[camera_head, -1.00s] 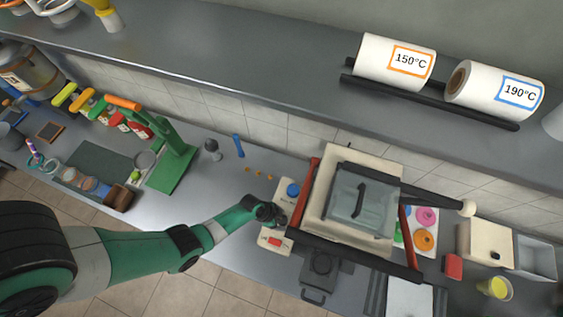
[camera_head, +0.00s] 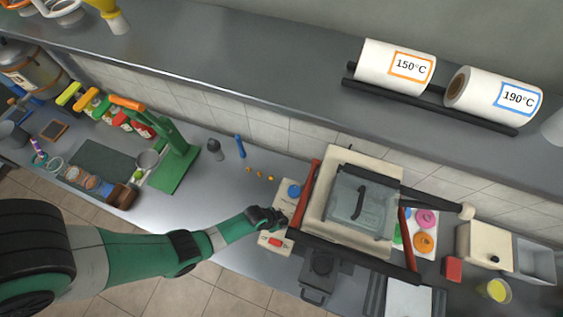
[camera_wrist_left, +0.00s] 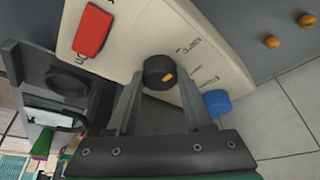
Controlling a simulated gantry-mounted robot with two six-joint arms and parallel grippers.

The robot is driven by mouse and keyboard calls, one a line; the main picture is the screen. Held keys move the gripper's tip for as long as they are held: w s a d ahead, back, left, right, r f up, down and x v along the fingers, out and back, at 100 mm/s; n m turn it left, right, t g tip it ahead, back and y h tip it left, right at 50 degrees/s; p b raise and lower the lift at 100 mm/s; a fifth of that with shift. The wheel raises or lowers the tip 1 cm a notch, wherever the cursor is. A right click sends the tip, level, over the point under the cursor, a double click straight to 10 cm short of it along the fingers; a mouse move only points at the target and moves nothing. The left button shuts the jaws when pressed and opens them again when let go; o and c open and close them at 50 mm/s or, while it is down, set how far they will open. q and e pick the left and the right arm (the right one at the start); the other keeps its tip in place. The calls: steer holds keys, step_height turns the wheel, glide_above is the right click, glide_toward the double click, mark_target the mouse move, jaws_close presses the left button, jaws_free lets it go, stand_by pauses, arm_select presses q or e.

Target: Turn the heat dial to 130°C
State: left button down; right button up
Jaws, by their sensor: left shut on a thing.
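The heat dial (camera_wrist_left: 156,67) is a round black knob with a short orange mark, on a cream control panel (camera_wrist_left: 150,32). In the left wrist view the orange mark lies on the dial's lower right side. The small print on the panel is too small to read. My left gripper (camera_wrist_left: 160,82) is shut on the dial, with one finger on either side of it. In the head view my left gripper (camera_head: 279,217) is at the panel (camera_head: 262,238) and hides the dial. My right gripper is not in view.
A red switch (camera_wrist_left: 92,30) and a blue knob (camera_wrist_left: 217,102) flank the dial. In the head view the press (camera_head: 345,200) with its dark red side bars stands just right of the panel. A green hand press (camera_head: 176,170) stands at the left. The counter between them is mostly clear.

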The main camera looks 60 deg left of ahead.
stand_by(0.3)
arm_select(q)
steer(key=shift+c, duration=1.5)
jaws_free()
steer(key=shift+r, duration=0.1)
steer(key=shift+s+r+p, duration=0.1)
steer(key=shift+r+p, duration=0.25)
steer(key=p+v, duration=0.4)
steer(key=v, duration=0.6)
steer(key=shift+s+r, duration=0.25)
